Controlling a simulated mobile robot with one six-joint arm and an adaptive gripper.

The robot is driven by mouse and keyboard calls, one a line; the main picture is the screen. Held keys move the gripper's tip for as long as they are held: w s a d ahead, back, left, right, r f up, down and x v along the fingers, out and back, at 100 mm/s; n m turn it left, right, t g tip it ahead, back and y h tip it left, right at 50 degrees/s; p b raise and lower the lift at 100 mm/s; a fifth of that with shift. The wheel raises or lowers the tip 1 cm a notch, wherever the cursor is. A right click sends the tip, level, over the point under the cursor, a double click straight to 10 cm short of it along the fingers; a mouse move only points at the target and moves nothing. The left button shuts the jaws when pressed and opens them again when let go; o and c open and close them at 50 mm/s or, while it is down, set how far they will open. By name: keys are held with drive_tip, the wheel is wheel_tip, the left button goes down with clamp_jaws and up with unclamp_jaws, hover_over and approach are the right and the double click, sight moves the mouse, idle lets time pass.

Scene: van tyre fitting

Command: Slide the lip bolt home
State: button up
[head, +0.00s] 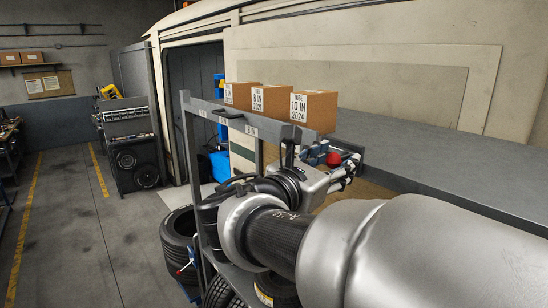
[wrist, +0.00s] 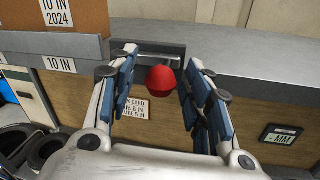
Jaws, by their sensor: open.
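A round red knob (wrist: 160,79), seemingly the lip bolt's handle, shows in the wrist view at the front edge of the grey bench, below a dark metal bracket (wrist: 160,50). My gripper (wrist: 161,60) is open, with one blue-padded finger on each side of the knob. The right finger looks closer to it; I see no clear contact. In the head view the knob (head: 333,158) shows just beyond my gripper (head: 328,172), partly covered by the fingers.
Cardboard boxes (head: 271,101) labelled by size stand on the grey rack (head: 212,105) left of my gripper. The grey bench top (head: 430,150) runs right along the van. Tyres (head: 178,240) stand below the rack. A small MM display (wrist: 281,134) is on the bench front. The floor at left is clear.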

clamp_jaws()
idle(0.7)
